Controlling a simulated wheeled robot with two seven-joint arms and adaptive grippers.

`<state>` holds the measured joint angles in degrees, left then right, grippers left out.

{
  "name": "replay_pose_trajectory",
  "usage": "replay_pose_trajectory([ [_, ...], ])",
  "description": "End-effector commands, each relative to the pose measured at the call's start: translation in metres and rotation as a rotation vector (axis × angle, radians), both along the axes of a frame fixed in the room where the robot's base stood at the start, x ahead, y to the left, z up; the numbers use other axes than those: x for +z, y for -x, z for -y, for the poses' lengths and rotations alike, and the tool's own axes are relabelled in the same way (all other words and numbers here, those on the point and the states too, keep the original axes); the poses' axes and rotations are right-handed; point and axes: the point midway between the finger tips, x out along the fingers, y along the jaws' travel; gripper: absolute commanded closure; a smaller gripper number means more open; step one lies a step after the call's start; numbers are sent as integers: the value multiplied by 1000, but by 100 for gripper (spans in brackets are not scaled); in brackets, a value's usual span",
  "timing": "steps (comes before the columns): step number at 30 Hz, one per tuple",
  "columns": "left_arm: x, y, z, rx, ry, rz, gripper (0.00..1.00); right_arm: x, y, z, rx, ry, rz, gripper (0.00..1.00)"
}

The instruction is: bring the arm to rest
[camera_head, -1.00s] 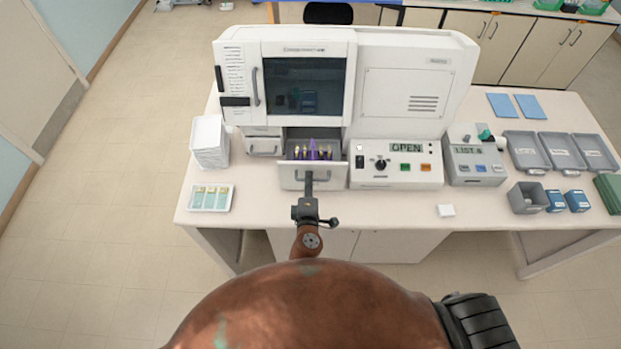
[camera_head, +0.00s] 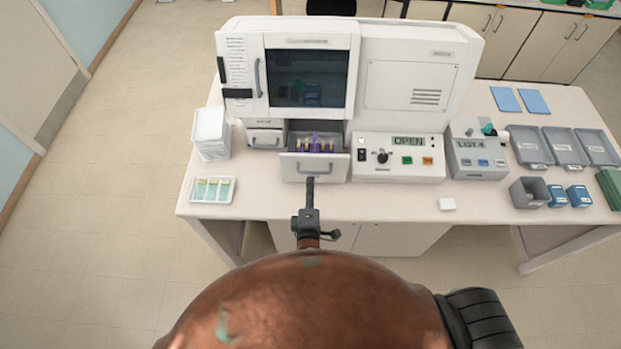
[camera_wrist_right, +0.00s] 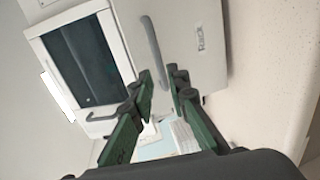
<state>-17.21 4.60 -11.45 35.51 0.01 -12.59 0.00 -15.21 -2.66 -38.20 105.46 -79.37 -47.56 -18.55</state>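My right gripper (camera_head: 310,183) is just in front of the white pulled-out drawer of the stainer (camera_head: 292,173). My brown right arm (camera_head: 300,305) fills the bottom of the head view. My left gripper is not in view.
The drawer holds something purple (camera_head: 315,141) and yellow-topped items. The display (camera_head: 408,142) reads OPEN. The table's front edge is mostly clear.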

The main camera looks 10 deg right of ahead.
Motion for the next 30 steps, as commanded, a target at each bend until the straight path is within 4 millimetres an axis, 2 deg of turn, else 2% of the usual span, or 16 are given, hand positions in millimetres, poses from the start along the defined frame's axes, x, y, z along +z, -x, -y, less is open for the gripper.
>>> replay_pose_trajectory([
  [4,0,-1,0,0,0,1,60,2,7,-2,1,-1,0,85],
  [18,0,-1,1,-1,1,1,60,2,6,-2,0,-1,0,85],
  [21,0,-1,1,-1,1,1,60,0,7,4,-13,-12,-6,85],
  [23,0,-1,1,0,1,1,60,-5,9,17,-41,-41,-21,85],
  [26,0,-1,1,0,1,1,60,-20,18,58,-134,-138,-69,85],
  [29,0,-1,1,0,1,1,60,-46,39,117,-282,-296,-143,85],
  [30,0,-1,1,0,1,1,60,-58,52,141,-348,-371,-178,85],
])
